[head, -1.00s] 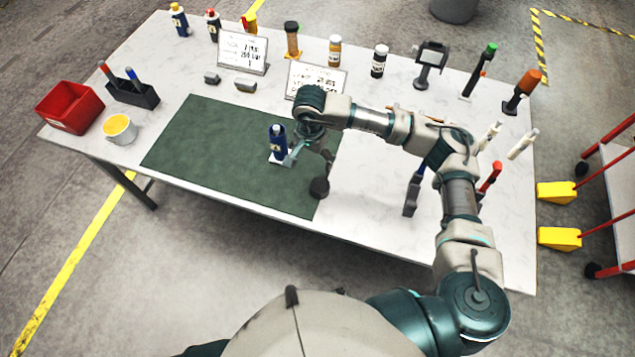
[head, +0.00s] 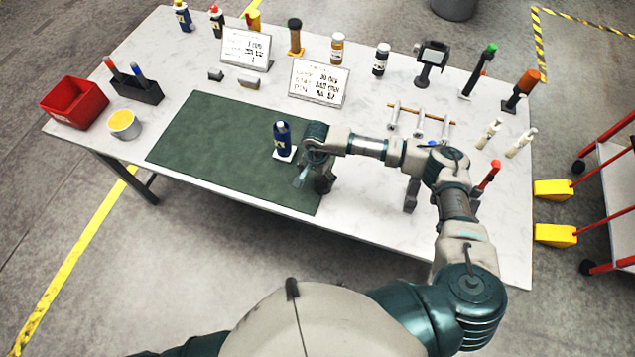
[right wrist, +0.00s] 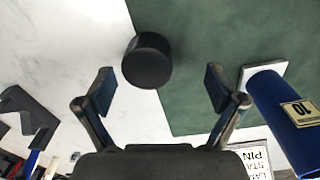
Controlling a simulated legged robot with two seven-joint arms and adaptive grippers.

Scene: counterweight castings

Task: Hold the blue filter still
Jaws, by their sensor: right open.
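The blue filter (head: 282,142) stands upright on a small white square base on the green mat (head: 215,150). In the right wrist view the blue filter (right wrist: 288,115) shows at the right, with a label, outside my fingers. My right gripper (head: 312,174) is open and empty, just right of the filter and nearer to me in the head view. It also shows in the right wrist view (right wrist: 158,80), with a black cylinder (right wrist: 147,60) ahead between its fingertips. I cannot tell whether a finger touches the cylinder. My left gripper is not in view.
Sign cards (head: 318,82), bottles and tools line the table's (head: 385,215) back. A red bin (head: 75,103), a black holder (head: 137,90) and a yellow-topped cup (head: 124,124) stand at the left. The mat's left part is clear.

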